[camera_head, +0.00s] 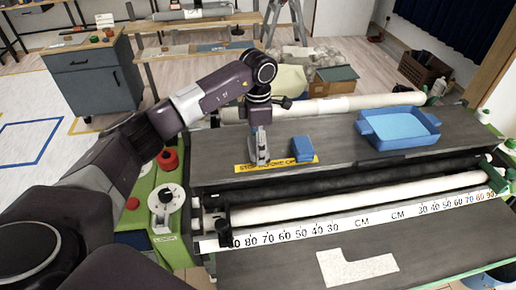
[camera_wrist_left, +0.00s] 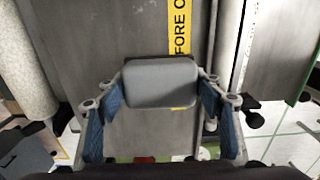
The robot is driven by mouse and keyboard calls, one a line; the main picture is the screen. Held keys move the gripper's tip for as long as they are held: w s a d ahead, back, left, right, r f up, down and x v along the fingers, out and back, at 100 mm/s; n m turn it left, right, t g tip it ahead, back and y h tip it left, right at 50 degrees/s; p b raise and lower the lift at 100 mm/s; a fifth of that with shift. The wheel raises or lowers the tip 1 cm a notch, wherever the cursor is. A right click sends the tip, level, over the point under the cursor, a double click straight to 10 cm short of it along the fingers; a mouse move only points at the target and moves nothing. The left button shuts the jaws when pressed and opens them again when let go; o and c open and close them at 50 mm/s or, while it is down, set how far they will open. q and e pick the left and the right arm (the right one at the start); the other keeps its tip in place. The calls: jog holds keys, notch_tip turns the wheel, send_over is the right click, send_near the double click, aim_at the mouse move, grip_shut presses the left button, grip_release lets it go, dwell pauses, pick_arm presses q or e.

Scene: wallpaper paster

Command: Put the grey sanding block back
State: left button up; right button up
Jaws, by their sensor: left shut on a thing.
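The grey sanding block (camera_wrist_left: 160,82) is between the two blue-padded fingers of my left gripper (camera_wrist_left: 163,100) in the left wrist view. The gripper is shut on it. In the head view my left gripper (camera_head: 260,155) points down over the left part of the dark board (camera_head: 225,172), at the left end of the yellow warning strip (camera_head: 247,168). The block is hard to make out there, and I cannot tell whether it touches the board. My right gripper is not in view.
A blue block (camera_head: 302,149) stands on the board just right of my left gripper. A blue tray (camera_head: 398,128) sits further right on the board. A long white roll (camera_head: 350,203) and a centimetre scale (camera_head: 350,224) run along the front. The board between block and tray is clear.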

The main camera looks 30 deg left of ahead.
pick_arm(q)
jog(key=shift+f, duration=0.9)
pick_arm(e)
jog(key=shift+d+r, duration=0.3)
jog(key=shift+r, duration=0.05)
pick_arm(q)
jog(key=shift+f, duration=0.1)
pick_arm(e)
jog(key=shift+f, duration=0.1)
pick_arm(q)
jog(key=shift+f, duration=0.3)
jog(key=o, duration=1.2)
jog(key=shift+r, duration=0.1)
jog(key=shift+c, duration=0.2)
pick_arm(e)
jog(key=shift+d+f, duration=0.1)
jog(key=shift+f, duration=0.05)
pick_arm(q)
jog(key=shift+r, duration=0.1)
